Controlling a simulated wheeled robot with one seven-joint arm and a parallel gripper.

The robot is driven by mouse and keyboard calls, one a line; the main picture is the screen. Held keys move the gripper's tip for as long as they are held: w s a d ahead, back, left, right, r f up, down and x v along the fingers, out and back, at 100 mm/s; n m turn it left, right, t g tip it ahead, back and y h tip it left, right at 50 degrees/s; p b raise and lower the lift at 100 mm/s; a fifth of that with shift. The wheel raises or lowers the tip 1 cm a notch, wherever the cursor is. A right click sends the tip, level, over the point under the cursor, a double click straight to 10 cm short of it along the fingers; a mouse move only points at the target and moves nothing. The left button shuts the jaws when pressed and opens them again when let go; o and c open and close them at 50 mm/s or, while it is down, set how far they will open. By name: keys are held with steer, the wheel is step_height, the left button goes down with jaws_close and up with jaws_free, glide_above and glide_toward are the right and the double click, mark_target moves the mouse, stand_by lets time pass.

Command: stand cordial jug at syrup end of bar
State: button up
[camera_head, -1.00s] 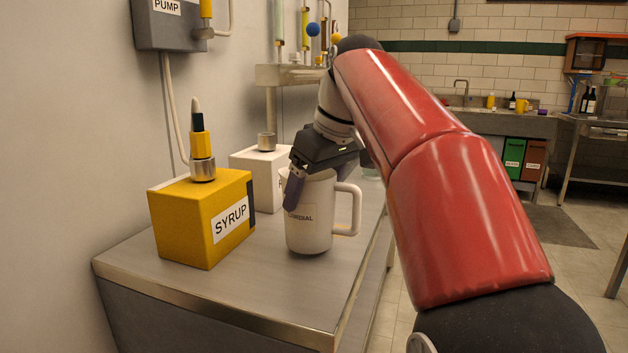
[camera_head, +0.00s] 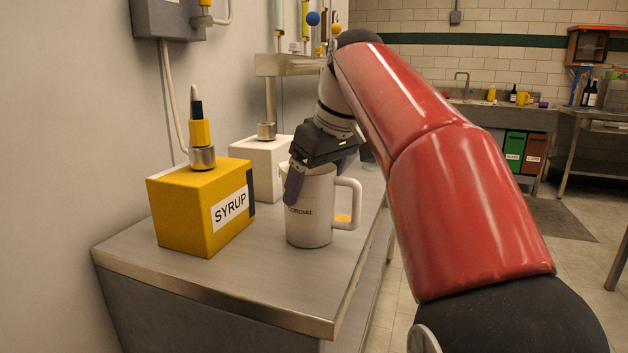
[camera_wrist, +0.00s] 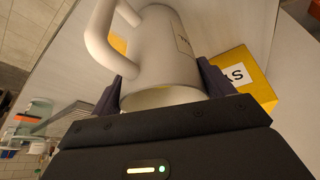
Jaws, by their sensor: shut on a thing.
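The cordial jug (camera_head: 310,222), white with a handle on the right and a "CORDIAL" label, is upright at the bar top beside the yellow syrup box. My gripper (camera_head: 318,178) is shut on the jug's upper part from above and behind. In the wrist view the jug (camera_wrist: 165,50) sits between my two dark fingers (camera_wrist: 165,88). The yellow box (camera_head: 205,212) labelled "SYRUP" stands to the jug's left, apart from it. The bar (camera_head: 250,280) has a metal top. I cannot tell whether the jug's base touches it.
A white box (camera_head: 262,165) stands behind the syrup box, near the wall. A small yellow-orange patch (camera_head: 343,218) shows through the jug's handle. The bar top is clear in front of the jug, up to its front and right edges. A sink counter (camera_head: 500,120) is far back.

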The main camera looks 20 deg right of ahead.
steer(key=o, duration=1.6)
steer(key=shift+p+v, duration=0.85)
steer(key=shift+v, duration=3.05)
